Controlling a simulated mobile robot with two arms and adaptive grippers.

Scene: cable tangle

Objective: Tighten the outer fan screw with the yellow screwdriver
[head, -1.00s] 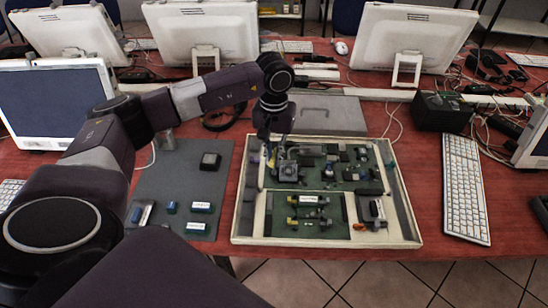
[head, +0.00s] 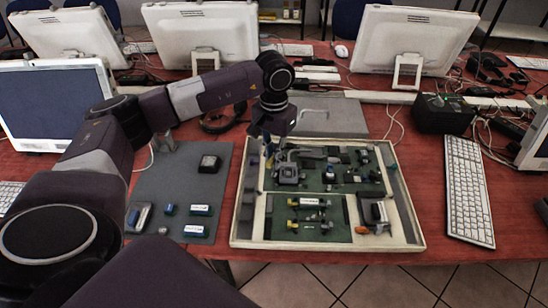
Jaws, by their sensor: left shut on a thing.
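My left gripper (head: 267,146) is over the back left of the open case, left of the grey square fan (head: 287,172). It is shut on a small, slim thing, seemingly the yellow screwdriver (head: 269,160), of which only a little yellow shows under the fingers. The fan sits on the green board (head: 322,230) inside the case. The outer fan screw is too small to make out, and I cannot tell whether the screwdriver tip touches anything. My right gripper is not in view.
The case's pale rim (head: 330,246) surrounds the boards. A dark grey mat (head: 165,190) with several small parts lies to the left. A white keyboard (head: 468,190) is to the right, and a black box (head: 441,113) stands behind it.

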